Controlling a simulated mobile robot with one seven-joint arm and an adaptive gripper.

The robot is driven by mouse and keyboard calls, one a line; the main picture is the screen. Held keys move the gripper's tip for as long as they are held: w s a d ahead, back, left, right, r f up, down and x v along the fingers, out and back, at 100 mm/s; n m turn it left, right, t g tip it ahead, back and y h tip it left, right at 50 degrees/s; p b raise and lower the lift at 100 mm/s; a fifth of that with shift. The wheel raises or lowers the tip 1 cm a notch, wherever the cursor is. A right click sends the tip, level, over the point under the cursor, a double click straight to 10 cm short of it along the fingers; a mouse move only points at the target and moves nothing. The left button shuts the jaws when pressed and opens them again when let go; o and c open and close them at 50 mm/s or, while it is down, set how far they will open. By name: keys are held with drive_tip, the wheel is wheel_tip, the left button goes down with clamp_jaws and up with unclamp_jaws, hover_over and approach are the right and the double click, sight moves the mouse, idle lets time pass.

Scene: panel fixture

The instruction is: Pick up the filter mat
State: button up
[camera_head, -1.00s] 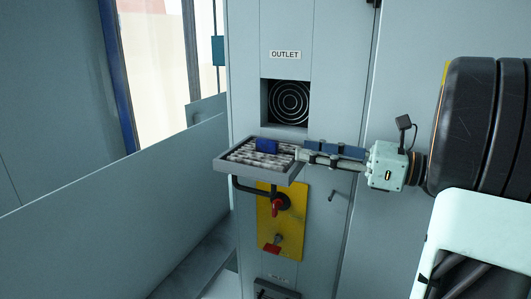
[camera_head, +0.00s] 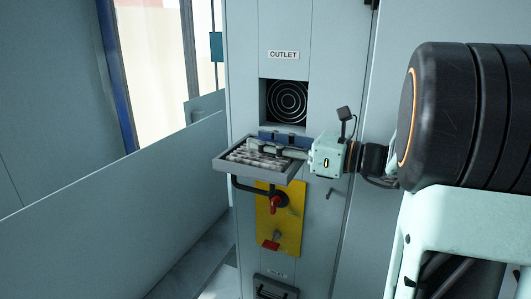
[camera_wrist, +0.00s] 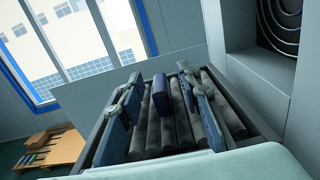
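The filter mat looks like a pleated grey-white pad (camera_head: 250,158) lying in a shallow grey tray (camera_head: 258,176) below the outlet. Its ridges (camera_wrist: 183,128) also show in the wrist view. A blue upright block or tab (camera_wrist: 160,96) stands on the ridges; I cannot tell if it is fixed to the mat. My gripper (camera_head: 260,142) reaches over the tray from the right. In the wrist view my gripper (camera_wrist: 158,78) is open, with one blue-padded finger on each side of the blue tab and gaps between. In the head view the fingers largely hide the tab.
The round outlet grille (camera_head: 288,102) sits in a recess just behind the tray. Below the tray is a yellow plate (camera_head: 282,226) with a red handle (camera_head: 275,205). A low grey wall (camera_head: 110,205) runs at the left.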

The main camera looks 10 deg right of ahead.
drive_tip(key=shift+c, duration=0.7)
clamp_jaws()
drive_tip(key=shift+r, duration=0.15)
